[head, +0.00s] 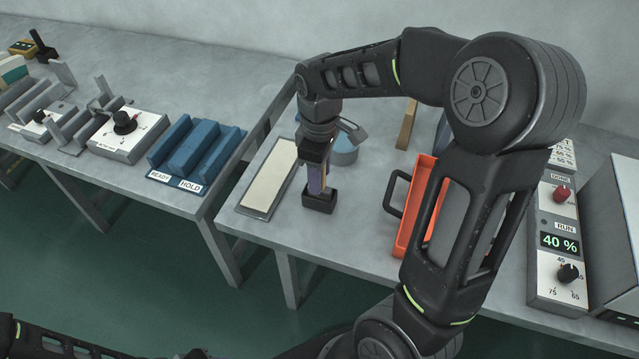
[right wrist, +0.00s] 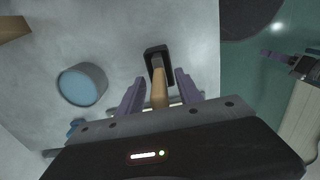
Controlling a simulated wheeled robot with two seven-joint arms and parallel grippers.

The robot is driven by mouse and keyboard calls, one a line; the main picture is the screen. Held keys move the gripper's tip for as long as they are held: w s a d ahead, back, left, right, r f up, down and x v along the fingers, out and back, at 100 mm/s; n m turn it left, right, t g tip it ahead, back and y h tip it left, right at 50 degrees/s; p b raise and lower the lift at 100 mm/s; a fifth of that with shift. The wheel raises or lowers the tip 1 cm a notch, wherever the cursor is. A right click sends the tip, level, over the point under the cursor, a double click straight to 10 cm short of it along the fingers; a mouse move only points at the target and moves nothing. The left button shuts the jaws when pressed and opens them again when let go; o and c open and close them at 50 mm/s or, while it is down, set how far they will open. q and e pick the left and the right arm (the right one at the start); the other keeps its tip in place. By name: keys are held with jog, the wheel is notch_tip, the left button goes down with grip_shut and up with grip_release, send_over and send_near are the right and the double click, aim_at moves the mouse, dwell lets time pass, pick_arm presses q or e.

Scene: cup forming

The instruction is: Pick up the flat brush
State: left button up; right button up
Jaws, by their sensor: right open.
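The flat brush (right wrist: 160,92) shows its wooden handle in the right wrist view, with a grey part beyond it leading to a black block-like base (right wrist: 158,52). In the head view this black base (head: 319,201) is on the table under my right gripper (head: 317,184). My right gripper (right wrist: 158,90) is open, with its two purple fingers on either side of the handle and gaps showing. The brush's lower end is hidden. My left arm lies along the bottom edge of the head view; what seems to be my left gripper (right wrist: 283,59) is small at the right wrist view's edge.
A pale framed tray (head: 270,178) lies left of the brush. An orange bin (head: 414,205) with a black handle is to the right. A control box (head: 553,250) reads 40 %. A blue rack (head: 196,148) stands on the left table.

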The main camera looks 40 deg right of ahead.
jog(key=shift+c, duration=0.3)
grip_shut()
dwell(0.3)
